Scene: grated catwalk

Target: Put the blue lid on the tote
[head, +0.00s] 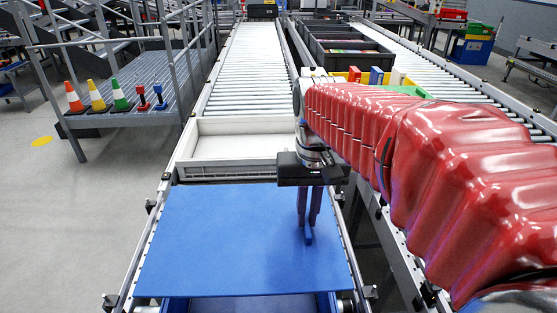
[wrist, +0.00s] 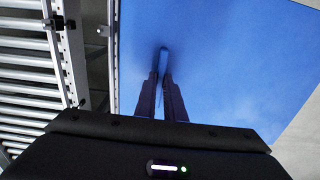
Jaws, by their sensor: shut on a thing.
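The blue lid (head: 225,235) is a flat panel in the lower middle of the head view, and it fills much of the wrist view (wrist: 225,70). My gripper (head: 308,228) points down over the lid's right part, and its fingers (wrist: 163,85) are shut on the lid's upright blue handle (wrist: 163,58). A blue tote (head: 245,305) shows at the bottom edge of the head view, below the lid's near edge. The lid hides most of the tote. I cannot tell whether the lid touches the tote's rim.
A white tray (head: 230,147) sits on the roller conveyor (head: 250,70) just beyond the lid. Dark crates (head: 345,50) stand on the conveyor at right. A railed grated platform (head: 140,85) at left carries small cones (head: 97,97). Conveyor rollers (wrist: 30,75) show left in the wrist view.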

